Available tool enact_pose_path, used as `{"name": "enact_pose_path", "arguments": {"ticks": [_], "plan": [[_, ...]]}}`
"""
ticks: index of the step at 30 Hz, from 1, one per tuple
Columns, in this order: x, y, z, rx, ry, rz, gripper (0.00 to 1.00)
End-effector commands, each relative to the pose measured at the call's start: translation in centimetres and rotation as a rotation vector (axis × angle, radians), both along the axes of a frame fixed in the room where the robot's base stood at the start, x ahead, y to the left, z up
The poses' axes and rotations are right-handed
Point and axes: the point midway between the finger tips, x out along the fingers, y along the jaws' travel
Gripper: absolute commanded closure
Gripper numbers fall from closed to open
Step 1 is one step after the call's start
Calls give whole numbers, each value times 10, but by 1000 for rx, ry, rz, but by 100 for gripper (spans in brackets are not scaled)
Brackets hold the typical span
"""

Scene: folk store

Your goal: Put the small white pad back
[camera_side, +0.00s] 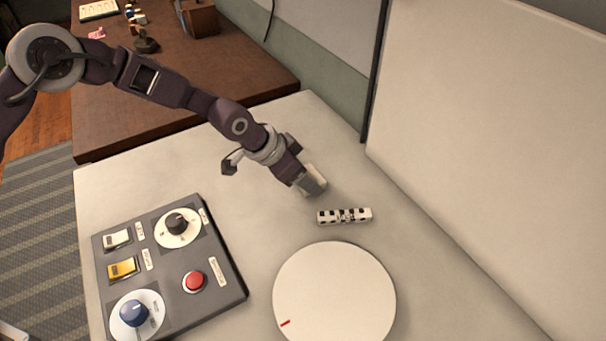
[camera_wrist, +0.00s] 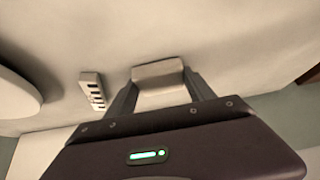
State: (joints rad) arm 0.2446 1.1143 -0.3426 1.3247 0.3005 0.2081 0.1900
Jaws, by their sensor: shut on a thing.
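The small white pad (camera_wrist: 158,84) is between the two fingers of my gripper (camera_wrist: 162,98) in the wrist view. My gripper is shut on it. In the side view my gripper (camera_side: 308,184) points down at the pale table, and the pad (camera_side: 315,176) shows partly behind the fingers. The pad is at or just above the table top; I cannot tell whether it touches.
A black-and-white patterned strip (camera_side: 344,216) lies just right of my gripper. A round white disc (camera_side: 335,297) with a red mark is nearer the front. A grey control panel (camera_side: 215,258) with knobs and switches lies at the left. A pale upright panel (camera_side: 480,130) bounds the right.

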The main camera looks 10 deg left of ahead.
Motion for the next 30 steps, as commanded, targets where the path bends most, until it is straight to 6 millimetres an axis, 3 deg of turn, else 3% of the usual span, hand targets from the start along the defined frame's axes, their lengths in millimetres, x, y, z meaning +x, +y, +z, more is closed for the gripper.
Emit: {"name": "enact_pose_path", "arguments": {"ticks": [5, 6, 9, 20, 23, 30], "plan": [[0, 0, -2, 1, 1, 0, 76], [0, 0, -3, 0, 1, -1, 36], [0, 0, -2, 1, 1, 0, 16], [0, 0, 1, -1, -1, 0, 16], [-5, 6, 13, 0, -1, 1, 16], [-28, 29, 65, 0, -1, 1, 16]]}}
